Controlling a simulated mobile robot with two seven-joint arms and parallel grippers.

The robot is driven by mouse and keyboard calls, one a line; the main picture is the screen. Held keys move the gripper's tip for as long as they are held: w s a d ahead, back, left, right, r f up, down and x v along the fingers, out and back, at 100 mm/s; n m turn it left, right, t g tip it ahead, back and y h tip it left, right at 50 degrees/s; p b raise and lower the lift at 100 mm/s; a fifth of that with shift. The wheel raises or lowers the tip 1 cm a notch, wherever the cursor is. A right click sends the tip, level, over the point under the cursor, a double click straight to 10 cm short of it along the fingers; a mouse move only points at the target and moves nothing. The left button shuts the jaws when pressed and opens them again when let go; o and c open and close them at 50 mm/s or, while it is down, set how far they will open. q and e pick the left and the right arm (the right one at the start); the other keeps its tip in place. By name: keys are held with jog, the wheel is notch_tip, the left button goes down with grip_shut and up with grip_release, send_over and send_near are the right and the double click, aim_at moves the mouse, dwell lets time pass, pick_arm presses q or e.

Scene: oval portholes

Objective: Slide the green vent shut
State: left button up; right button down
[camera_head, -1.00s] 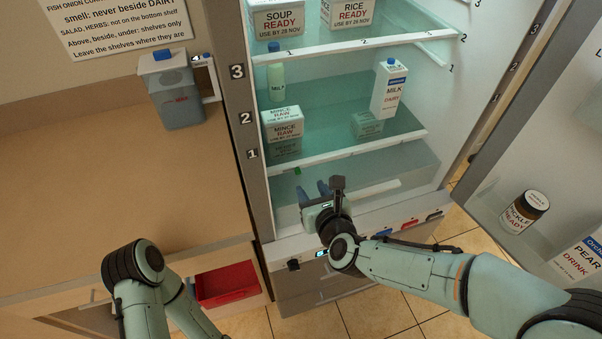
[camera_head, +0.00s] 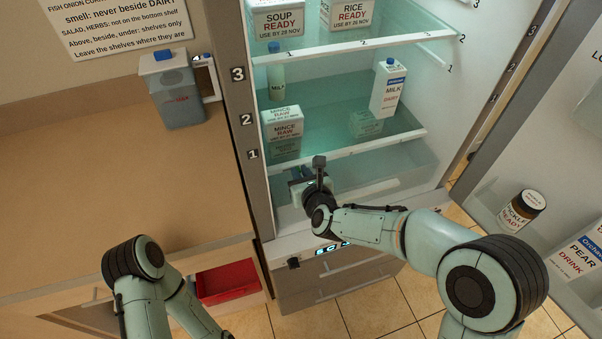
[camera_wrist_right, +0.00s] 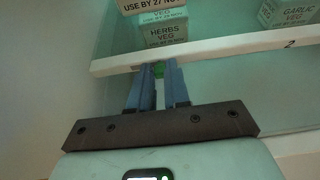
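The green vent shows as a small green tab (camera_wrist_right: 158,69) on the white front edge of the lowest glass shelf in the right wrist view. In the head view my right gripper hides it. My right gripper (camera_head: 299,176) is at the left end of that shelf edge, inside the fridge. Its two blue-grey fingers (camera_wrist_right: 158,80) are close together, with the green tab filling the small gap between their tips, so it looks shut on the tab. My left arm is at the lower left of the head view; its gripper is out of view.
Above the shelf edge stand a mince box (camera_head: 282,123), a milk carton (camera_head: 388,88) and a herbs box (camera_wrist_right: 163,34). The open fridge door (camera_head: 520,150) is on the right, holding a pickle jar (camera_head: 522,209). A red drawer (camera_head: 228,282) stands open below the counter (camera_head: 110,200).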

jog(key=a, duration=0.1)
jog(key=s+a+b, duration=0.1)
jog(key=a, duration=0.1)
jog(key=shift+a, duration=0.15)
jog(key=c, duration=1.1)
grip_release()
jog(key=shift+s+a, duration=0.1)
jog(key=v, duration=1.3)
jog(key=shift+s+r+b, duration=0.1)
jog(key=shift+r+b, duration=0.1)
jog(key=shift+b, duration=0.2)
